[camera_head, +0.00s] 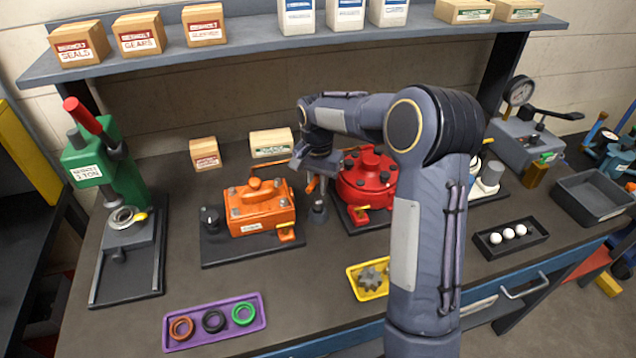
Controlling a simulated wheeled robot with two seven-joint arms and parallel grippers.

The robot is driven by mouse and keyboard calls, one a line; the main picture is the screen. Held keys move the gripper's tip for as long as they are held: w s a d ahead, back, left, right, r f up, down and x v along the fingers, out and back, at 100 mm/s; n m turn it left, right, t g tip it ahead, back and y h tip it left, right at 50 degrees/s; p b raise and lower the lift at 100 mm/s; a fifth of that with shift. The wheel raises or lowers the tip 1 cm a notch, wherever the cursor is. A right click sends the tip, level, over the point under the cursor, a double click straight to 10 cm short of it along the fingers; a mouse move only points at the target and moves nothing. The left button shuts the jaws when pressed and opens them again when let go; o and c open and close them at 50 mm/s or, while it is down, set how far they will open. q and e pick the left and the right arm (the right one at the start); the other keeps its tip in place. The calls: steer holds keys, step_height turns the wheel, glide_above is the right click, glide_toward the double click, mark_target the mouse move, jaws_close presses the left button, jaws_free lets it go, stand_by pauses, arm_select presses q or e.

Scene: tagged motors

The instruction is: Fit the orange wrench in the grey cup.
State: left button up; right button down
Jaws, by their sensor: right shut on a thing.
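My right gripper (316,178) is over the bench between the orange motor and the red motor, pointing down. It is shut on the orange wrench (312,185), of which a short orange piece shows just below the jaws. The rest of the wrench is mostly hidden by the gripper. A small grey upright piece (319,210), which looks like the grey cup, stands on the bench directly below. I cannot tell whether the wrench's lower end is inside it or only above it. My left gripper is not in view.
The orange motor (260,207) stands close on the left, the red motor (368,180) close on the right. A purple tray (257,322) of rings and a yellow tray (354,270) with a gear lie in front. A green press (122,180) stands at left.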

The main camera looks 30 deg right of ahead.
mark_target(318, 199)
steer(key=shift+f+b, duration=1.25)
steer(key=shift+f, duration=0.65)
steer(key=c, duration=1.3)
jaws_free()
steer(key=shift+r+p, duration=2.45)
steer(key=shift+r, duration=0.65)
steer(key=shift+r, duration=0.2)
step_height(318, 199, up, 7)
steer(key=shift+r+b, duration=0.15)
steer(key=shift+b, duration=0.5)
